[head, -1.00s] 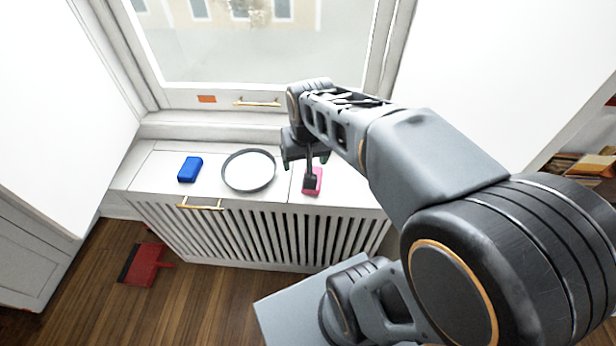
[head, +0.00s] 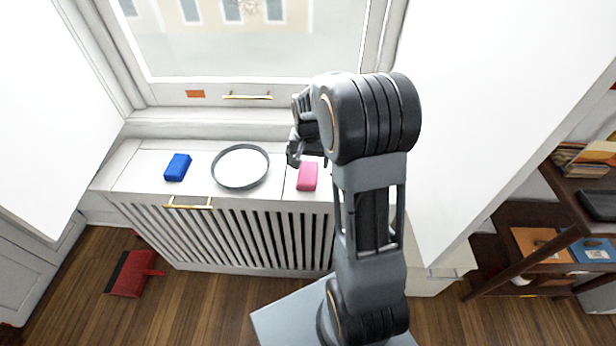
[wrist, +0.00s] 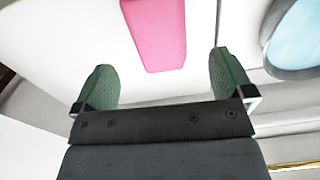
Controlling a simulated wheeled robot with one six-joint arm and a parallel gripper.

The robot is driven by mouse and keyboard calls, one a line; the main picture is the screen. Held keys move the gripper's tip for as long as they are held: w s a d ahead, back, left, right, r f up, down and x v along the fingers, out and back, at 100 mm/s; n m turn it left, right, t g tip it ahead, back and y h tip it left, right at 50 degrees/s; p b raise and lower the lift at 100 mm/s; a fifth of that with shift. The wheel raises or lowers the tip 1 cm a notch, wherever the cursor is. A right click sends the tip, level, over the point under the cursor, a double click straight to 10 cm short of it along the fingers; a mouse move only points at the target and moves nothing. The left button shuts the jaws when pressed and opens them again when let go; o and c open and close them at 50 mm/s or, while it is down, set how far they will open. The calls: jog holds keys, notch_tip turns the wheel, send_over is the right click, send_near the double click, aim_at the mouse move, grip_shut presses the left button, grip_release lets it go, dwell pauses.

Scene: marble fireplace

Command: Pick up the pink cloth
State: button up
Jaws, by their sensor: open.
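The pink cloth (head: 307,177) is a small folded block lying on the white radiator cover below the window, right of the round tray. In the wrist view the pink cloth (wrist: 154,32) lies beyond the fingertips, roughly between their lines, with a gap to them. My gripper (wrist: 162,75) is open and empty, its two green-padded fingers spread apart. In the head view my gripper (head: 300,152) is partly hidden by my arm and hangs near the cloth's far side.
A round grey-rimmed tray (head: 216,181) and a blue block (head: 177,167) stand left of the cloth on the radiator cover (head: 140,181). The window (head: 250,50) rises behind. A dark shelf (head: 520,220) stands at right.

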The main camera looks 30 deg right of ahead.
aim_at(308, 172)
jog(key=shift+s+f, duration=0.15)
jog(key=shift+f, duration=2.9)
jog(key=c, duration=1)
